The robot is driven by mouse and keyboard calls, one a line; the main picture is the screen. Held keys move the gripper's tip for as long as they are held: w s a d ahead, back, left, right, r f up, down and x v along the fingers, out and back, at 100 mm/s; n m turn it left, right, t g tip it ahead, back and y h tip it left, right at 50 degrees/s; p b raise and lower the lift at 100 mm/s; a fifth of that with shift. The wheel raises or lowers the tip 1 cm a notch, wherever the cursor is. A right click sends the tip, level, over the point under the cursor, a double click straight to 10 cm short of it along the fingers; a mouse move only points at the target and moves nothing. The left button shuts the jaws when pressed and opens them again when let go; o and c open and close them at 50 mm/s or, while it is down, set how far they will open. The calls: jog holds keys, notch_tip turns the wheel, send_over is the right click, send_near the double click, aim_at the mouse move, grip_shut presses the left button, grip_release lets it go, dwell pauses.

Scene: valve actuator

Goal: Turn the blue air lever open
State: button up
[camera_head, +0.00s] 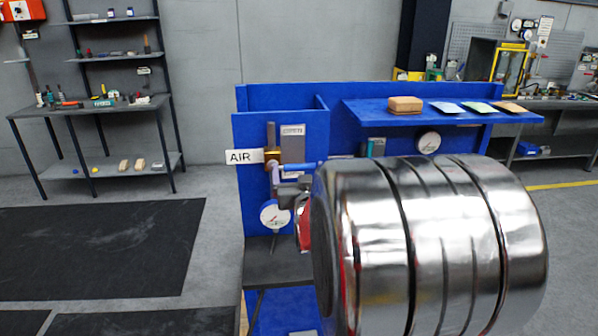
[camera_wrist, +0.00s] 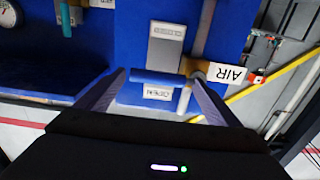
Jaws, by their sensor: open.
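The blue air lever (camera_head: 303,167) lies about level in the head view, running right from a brass valve (camera_head: 272,158) beside the AIR sign (camera_head: 243,156). In the wrist view the blue lever (camera_wrist: 158,79) lies across the gap between the fingertips of my gripper (camera_wrist: 157,75). The gripper is open with nothing clamped. I cannot tell whether a fingertip touches the lever. An OPEN label (camera_wrist: 158,93) shows just below the lever in the wrist view, upside down. In the head view my metallic arm hides much of the gripper's surroundings.
A blue panel (camera_head: 248,128) with side walls surrounds the valve. A round gauge (camera_head: 275,215) sits below it, and another gauge (camera_head: 428,142) is to the right under a blue shelf (camera_head: 450,115). A workbench (camera_head: 95,108) stands at the left, with open floor before it.

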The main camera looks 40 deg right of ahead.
jog(key=shift+s+d, duration=0.1)
jog(key=c, duration=1.5)
